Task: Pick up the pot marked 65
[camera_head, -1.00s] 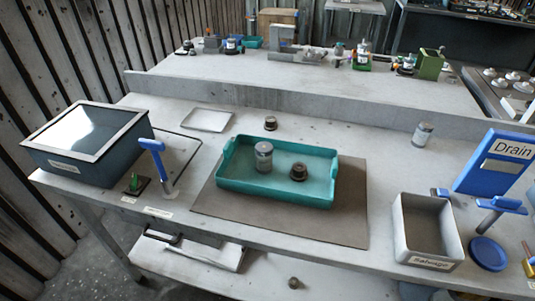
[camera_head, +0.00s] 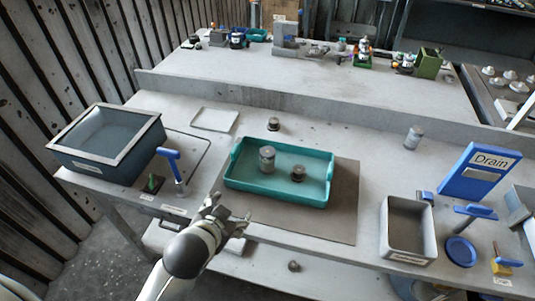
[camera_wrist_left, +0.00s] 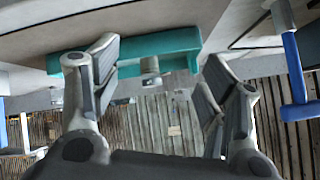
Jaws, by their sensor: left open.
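No number is legible on any pot, so I cannot tell which is marked 65. A tall grey pot (camera_head: 267,160) stands upright in the teal tray (camera_head: 262,188), with a short dark pot (camera_head: 298,173) to its right. Another dark pot (camera_head: 273,125) stands behind the tray, and a grey pot (camera_head: 413,137) stands at the right rear. My left gripper (camera_head: 229,209) is open and empty near the table's front edge, in front of the tray's left part. In the left wrist view its spread fingers (camera_wrist_left: 155,80) frame the tray (camera_wrist_left: 178,42) beyond. My right gripper is not in view.
A dark box with a framed lid (camera_head: 108,140) and a blue-handled post (camera_head: 172,162) stand left. A grey bin (camera_head: 407,251), the blue Drain sign (camera_head: 474,187) and a blue disc (camera_head: 460,251) are right. The brown mat (camera_head: 343,205) right of the tray is clear.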

